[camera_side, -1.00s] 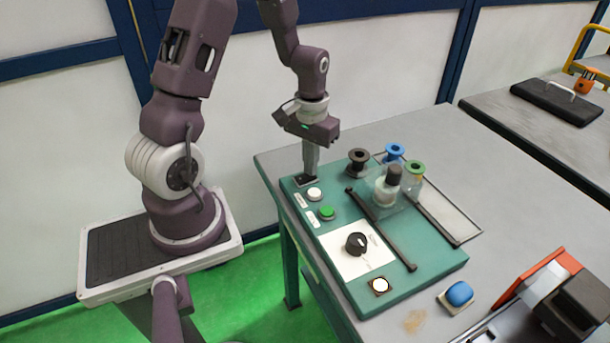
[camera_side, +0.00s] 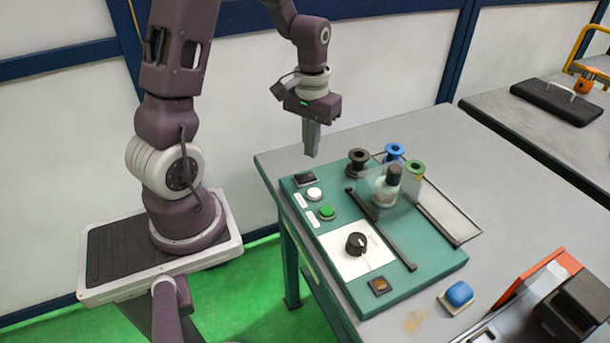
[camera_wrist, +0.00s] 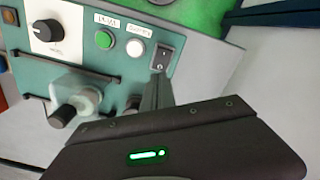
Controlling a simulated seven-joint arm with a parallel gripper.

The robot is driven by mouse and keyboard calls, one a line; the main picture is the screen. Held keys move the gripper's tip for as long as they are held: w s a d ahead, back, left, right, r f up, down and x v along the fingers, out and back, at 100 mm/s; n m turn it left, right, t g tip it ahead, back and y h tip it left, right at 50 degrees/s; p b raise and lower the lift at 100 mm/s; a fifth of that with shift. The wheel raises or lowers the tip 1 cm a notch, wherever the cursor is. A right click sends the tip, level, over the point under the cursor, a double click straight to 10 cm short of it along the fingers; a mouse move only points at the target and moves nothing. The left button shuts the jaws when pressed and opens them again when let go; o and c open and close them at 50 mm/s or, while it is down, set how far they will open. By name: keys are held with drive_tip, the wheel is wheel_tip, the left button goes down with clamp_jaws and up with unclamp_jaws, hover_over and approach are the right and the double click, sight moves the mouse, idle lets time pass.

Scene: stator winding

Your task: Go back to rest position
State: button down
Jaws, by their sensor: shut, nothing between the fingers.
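My gripper (camera_side: 312,152) is shut and empty. It points down in the air above the far left corner of the green control panel (camera_side: 330,250), clear of the black rocker switch (camera_side: 305,180). In the wrist view the closed fingers (camera_wrist: 158,90) show beside the rocker switch (camera_wrist: 163,58). The white button (camera_side: 314,194), the green button (camera_side: 327,212) and the black knob (camera_side: 356,243) are on the panel. The square lamp (camera_side: 380,286) at the panel's near edge looks dull orange.
A black spool (camera_side: 358,162), a blue spool (camera_side: 394,152) and a green spool (camera_side: 414,170) stand behind the clear guard and its winding unit (camera_side: 388,186). A blue button (camera_side: 459,294) sits on the table (camera_side: 470,165). The air left of the table is free.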

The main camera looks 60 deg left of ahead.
drive_tip(key=shift+r, duration=0.65)
drive_tip(key=s+d+r+m+t, duration=0.3)
drive_tip(key=s+d+r, duration=0.2)
drive_tip(key=d+r, duration=0.6)
drive_tip(key=s+d+r+m+t, duration=0.2)
drive_tip(key=s+d+r+m, duration=0.1)
drive_tip(key=s, duration=0.5)
drive_tip(key=shift+s+d+r+t, duration=0.35)
drive_tip(key=shift+d+r, duration=0.25)
drive_tip(key=shift+r, duration=0.15)
